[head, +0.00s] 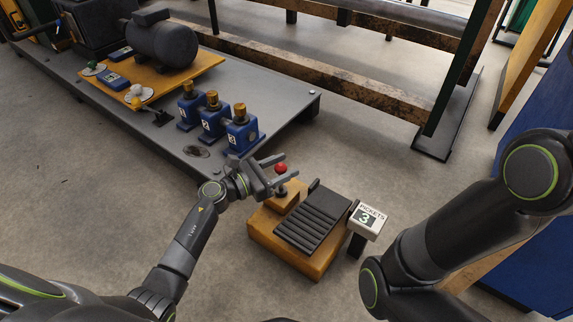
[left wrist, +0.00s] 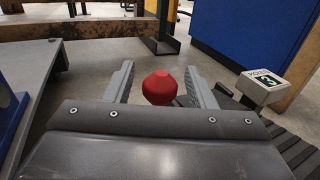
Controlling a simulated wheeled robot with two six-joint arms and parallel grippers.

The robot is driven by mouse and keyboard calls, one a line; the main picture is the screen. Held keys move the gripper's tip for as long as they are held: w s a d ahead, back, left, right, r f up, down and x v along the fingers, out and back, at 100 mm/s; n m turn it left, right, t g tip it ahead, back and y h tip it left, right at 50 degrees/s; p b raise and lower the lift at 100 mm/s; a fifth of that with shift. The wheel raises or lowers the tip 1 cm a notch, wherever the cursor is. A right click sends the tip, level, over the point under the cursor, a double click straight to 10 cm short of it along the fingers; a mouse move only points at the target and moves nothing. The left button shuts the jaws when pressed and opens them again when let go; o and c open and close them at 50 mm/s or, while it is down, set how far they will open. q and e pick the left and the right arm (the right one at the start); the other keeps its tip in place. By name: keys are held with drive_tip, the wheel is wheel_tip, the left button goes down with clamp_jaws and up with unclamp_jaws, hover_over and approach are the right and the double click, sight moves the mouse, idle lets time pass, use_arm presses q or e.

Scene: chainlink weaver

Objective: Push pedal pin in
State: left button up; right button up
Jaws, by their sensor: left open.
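The pedal unit is a yellow-orange block (head: 262,232) on the floor with a black ribbed pedal (head: 313,218) on top. The pin has a red knob (head: 281,168) and rises at the block's back left. My left gripper (head: 275,170) is open at the knob. In the left wrist view the red knob (left wrist: 159,88) lies between the two spread fingers, with a gap visible on both sides. The pin's lower part is mostly hidden by the gripper. My right arm shows at the right, but its gripper is out of view.
A white sign (head: 366,220) reading "PICKETS 3" stands on a post at the pedal's right. A grey machine platform (head: 285,113) with several blue units (head: 241,133) lies behind my left gripper. Blue panels (head: 535,250) stand at the right. Open floor lies left of the pedal.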

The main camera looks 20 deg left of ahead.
use_arm(q)
drive_tip(key=shift+w+d, duration=0.5)
drive_tip(key=shift+w, duration=0.05)
clamp_jaws()
